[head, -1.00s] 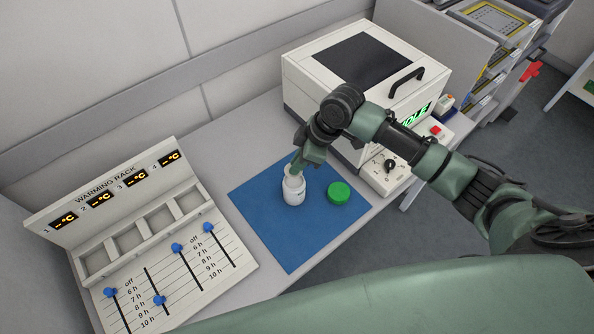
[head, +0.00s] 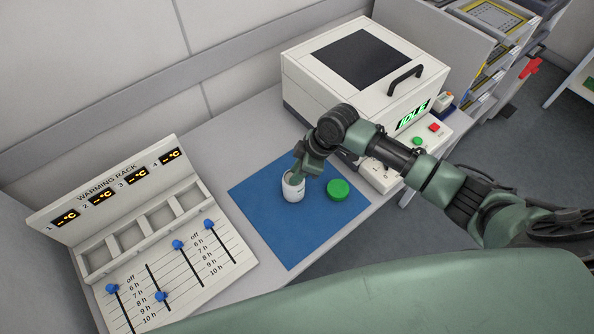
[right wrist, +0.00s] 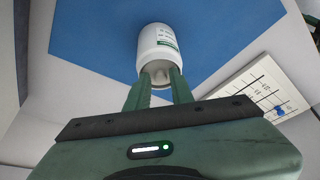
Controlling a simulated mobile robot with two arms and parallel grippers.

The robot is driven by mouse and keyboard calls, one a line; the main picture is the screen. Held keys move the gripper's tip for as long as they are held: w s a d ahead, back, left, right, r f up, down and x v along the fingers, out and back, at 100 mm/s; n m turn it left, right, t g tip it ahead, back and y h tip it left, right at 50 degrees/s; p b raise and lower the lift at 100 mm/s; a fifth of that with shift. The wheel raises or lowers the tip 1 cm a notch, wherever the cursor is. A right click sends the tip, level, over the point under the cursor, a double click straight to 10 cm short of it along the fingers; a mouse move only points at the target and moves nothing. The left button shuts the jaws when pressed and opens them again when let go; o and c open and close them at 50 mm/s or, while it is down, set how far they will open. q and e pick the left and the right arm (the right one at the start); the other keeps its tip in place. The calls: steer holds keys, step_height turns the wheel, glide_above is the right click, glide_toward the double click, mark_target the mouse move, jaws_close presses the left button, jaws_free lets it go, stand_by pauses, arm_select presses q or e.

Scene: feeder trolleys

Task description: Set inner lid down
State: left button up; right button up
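The white jar (head: 293,188) stands upright on the blue mat, and it also shows in the right wrist view (right wrist: 158,45). My right gripper (head: 298,174) points down at the jar's mouth. In the right wrist view the two fingers (right wrist: 160,80) are a little apart at the rim, with the pale inner lid (right wrist: 160,73) between their tips. They appear shut on it; the contact is small and partly hidden. The lid is at the jar's mouth; how it is seated cannot be told. The green cap (head: 338,189) lies on the mat right of the jar. My left gripper is not in view.
The blue mat (head: 270,225) has free room in front of the jar. The warming rack (head: 140,235) with blue sliders is at left. The white machine (head: 365,75) showing IDLE stands behind, its control panel near my right arm. Shelving with trays is at back right.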

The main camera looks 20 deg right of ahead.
steer(key=shift+r, duration=0.25)
steer(key=shift+d+r, duration=0.2)
steer(key=shift+r, duration=0.15)
steer(key=b+v, duration=0.1)
steer(key=v, duration=1)
steer(key=shift+b, duration=0.4)
steer(key=shift+a, duration=0.1)
